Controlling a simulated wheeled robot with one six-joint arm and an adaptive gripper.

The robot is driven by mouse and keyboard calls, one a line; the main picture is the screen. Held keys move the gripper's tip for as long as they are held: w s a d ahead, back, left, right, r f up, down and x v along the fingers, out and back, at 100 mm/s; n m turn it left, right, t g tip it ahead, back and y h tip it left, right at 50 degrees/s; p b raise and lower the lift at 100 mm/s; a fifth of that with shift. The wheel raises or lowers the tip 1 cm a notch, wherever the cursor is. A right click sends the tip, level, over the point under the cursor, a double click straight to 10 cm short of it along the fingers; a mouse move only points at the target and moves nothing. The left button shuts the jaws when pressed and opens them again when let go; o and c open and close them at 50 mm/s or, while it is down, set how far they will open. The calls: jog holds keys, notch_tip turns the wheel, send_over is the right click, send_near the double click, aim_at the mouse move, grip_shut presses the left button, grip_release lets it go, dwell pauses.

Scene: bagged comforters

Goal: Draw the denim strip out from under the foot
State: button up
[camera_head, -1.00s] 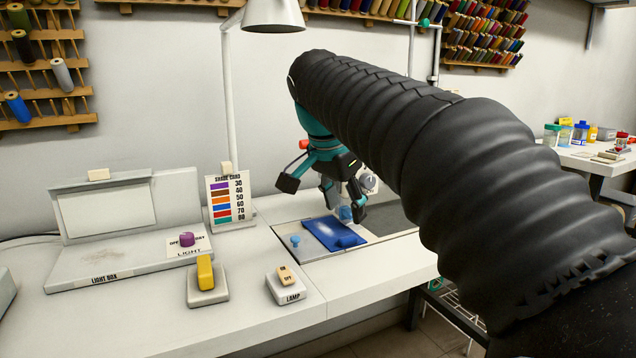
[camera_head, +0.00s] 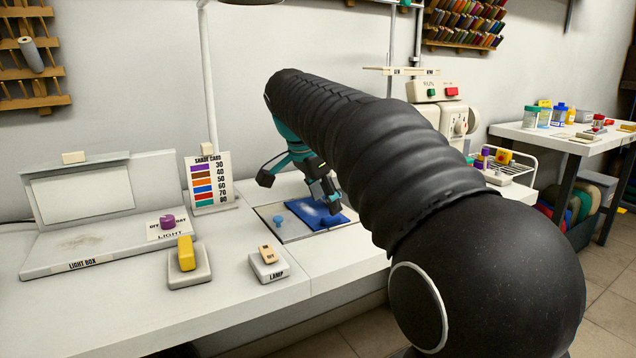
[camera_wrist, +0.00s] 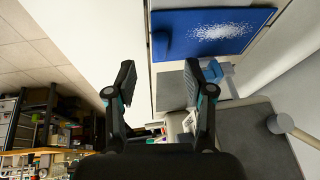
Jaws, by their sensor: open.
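The denim strip (camera_head: 306,214) is a flat blue piece lying on a grey plate set into the white table. In the wrist view the strip (camera_wrist: 218,32) fills the upper right, with a speckled white patch and a raised darker blue bar near its left end. A light blue piece (camera_wrist: 218,70) at the strip's lower edge may be the foot; the right finger partly covers it. My gripper (camera_head: 300,185) is open and empty, tilted over the strip. One finger overlaps the strip's right part in the head view. In the wrist view the fingers (camera_wrist: 160,84) stand apart, below-left of the strip.
A light blue knob (camera_head: 278,221) stands left of the strip. The lamp switch (camera_head: 268,261), yellow lever (camera_head: 187,255), shade card (camera_head: 211,180) and light box (camera_head: 85,199) stand further left. A cream machine (camera_head: 440,112) stands behind my arm, which hides the table's right part.

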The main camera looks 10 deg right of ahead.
aim_at(331, 216)
jog(key=shift+x, duration=2.5)
jog(key=shift+c, duration=0.2)
grip_shut()
